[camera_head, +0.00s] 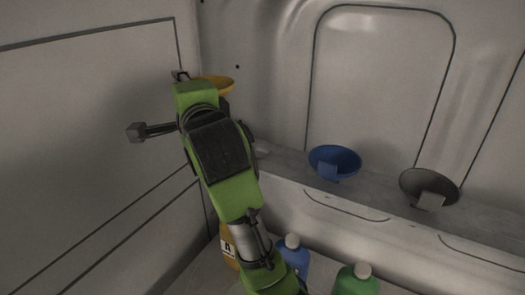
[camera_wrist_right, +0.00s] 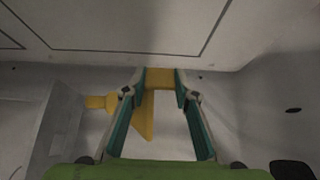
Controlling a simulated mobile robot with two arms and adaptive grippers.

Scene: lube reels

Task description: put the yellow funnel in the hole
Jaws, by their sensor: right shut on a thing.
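The yellow funnel (camera_head: 216,82) shows in the head view near the back left corner, partly hidden behind my right arm's wrist. In the right wrist view my right gripper (camera_wrist_right: 160,80) is shut on the yellow funnel's flat tab. The funnel's body (camera_wrist_right: 146,116) hangs below the fingertips, and its narrow part points left. In the head view my right gripper's fingers (camera_head: 182,76) are mostly hidden by the green wrist. My left gripper is not in view. I cannot make out an empty hole in the ledge in the head view; my arm covers its left part.
A blue funnel (camera_head: 335,160) and a grey funnel (camera_head: 429,187) sit on the back ledge (camera_head: 382,186). Below stand a yellow bottle (camera_head: 228,246), a blue bottle (camera_head: 296,257) and a green bottle (camera_head: 356,281). Dark oval spots (camera_wrist_right: 293,110) show at the right in the wrist view.

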